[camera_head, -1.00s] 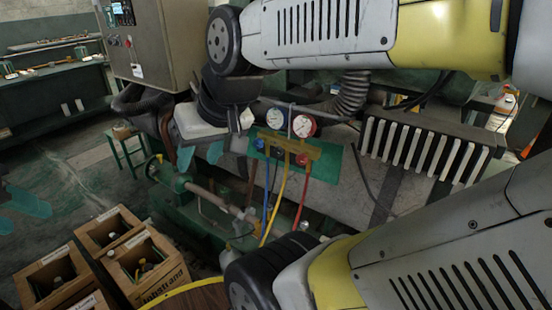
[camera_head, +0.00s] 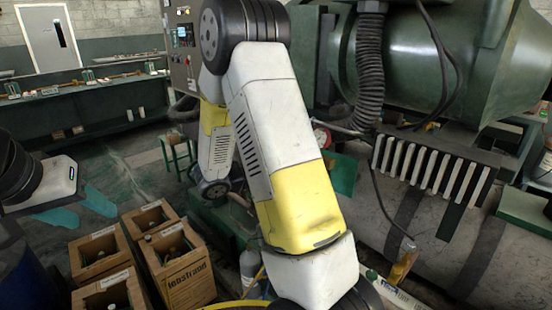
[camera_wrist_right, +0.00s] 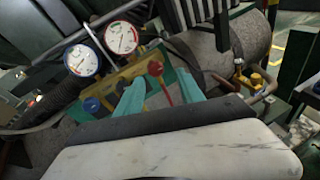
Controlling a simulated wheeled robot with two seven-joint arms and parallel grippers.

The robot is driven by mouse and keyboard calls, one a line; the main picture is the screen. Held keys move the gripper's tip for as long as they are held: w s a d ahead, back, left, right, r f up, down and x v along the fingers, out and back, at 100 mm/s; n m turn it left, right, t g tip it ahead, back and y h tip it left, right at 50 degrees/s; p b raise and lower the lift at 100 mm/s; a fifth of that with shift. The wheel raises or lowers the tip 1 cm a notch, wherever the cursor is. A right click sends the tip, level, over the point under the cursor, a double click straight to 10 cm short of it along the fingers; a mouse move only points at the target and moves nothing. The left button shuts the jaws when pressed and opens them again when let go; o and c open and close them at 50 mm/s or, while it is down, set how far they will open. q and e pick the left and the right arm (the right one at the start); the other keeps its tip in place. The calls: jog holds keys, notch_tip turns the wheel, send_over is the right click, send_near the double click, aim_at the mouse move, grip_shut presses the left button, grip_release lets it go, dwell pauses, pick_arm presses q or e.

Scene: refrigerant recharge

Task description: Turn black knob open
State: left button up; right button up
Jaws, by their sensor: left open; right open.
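In the right wrist view the gauge manifold has a yellow body (camera_wrist_right: 127,74), a blue-rimmed gauge (camera_wrist_right: 82,61), a red-rimmed gauge (camera_wrist_right: 121,38), a blue knob (camera_wrist_right: 92,104) and a red knob (camera_wrist_right: 155,68). The black knob cannot be made out clearly; a dark patch lies between the blue and red knobs, by the left finger. My right gripper (camera_wrist_right: 160,77) is open, its teal fingers close to the manifold, the red knob between their tips in the picture. In the head view my arm hides most of the manifold; the red gauge (camera_head: 321,137) peeks out. My left gripper (camera_head: 78,208) is open and empty at left.
A ribbed black hose (camera_head: 370,70) and a white finned radiator (camera_head: 425,172) are right of my arm. A green stool (camera_head: 178,155) stands behind. A control cabinet (camera_head: 183,45) is at the back.

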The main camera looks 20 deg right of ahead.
jog(key=w+a+f+n+t+h, duration=0.1)
jog(key=w+a+f+n+t, duration=0.1)
jog(key=w+a+n+t, duration=0.25)
jog(key=x, duration=1)
jog(key=shift+w+a+r, duration=0.1)
jog(key=shift+w+a, duration=0.05)
jog(key=shift+w, duration=0.15)
grip_shut()
